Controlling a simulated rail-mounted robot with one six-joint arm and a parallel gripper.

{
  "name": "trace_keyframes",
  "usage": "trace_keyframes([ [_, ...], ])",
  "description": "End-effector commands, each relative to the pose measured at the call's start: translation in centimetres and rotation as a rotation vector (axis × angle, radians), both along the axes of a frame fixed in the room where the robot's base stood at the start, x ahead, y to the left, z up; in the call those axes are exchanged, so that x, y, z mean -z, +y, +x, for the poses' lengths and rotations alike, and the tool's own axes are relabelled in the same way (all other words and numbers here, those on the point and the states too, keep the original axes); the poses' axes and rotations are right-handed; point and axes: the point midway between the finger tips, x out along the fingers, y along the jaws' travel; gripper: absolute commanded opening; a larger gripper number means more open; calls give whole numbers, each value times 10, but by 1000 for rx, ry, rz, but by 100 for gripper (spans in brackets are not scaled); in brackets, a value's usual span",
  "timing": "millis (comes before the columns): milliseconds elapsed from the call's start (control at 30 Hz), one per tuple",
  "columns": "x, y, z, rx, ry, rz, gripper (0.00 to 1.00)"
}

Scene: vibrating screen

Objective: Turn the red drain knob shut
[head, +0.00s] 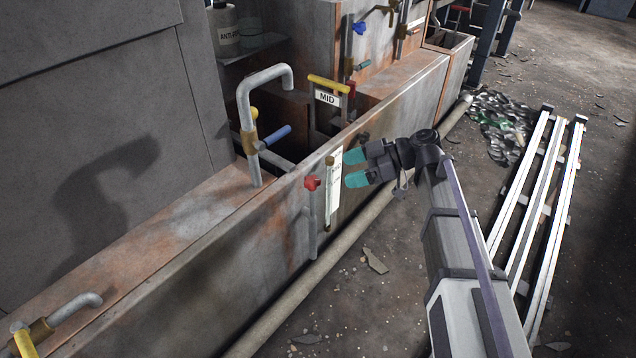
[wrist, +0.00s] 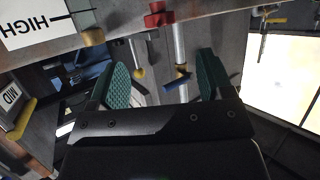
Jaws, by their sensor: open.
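The red knob (head: 312,183) sits on a short grey vertical pipe (head: 312,225) on the outer face of the rusty tank wall (head: 240,240). In the wrist view the red knob (wrist: 157,15) is near the top edge, beyond and roughly between my fingers. My gripper (head: 351,168) has teal finger pads, is open and empty, and is right of the knob, apart from it, around the white gauge label. In the wrist view my gripper (wrist: 163,72) shows both pads spread apart with nothing between them. How far the knob is turned I cannot tell.
A white gauge label (head: 335,178) with a brass fitting (head: 329,160) is between knob and gripper. A bent pipe with a blue handle (head: 278,134) rises behind the wall. A MID sign (head: 327,97) hangs under a yellow handle. A long pipe (head: 300,290) runs along the floor.

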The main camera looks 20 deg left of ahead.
Motion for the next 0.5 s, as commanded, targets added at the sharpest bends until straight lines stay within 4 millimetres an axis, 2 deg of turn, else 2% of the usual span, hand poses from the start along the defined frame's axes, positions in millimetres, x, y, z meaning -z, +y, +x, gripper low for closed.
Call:
trace_keyframes([
  [33,10,11,-4,-2,0,0,73],
  [100,18,26,-8,-3,0,0,73],
  [300,32,64,-17,-2,0,-1,73],
  [500,35,77,-20,0,1,-1,73],
])
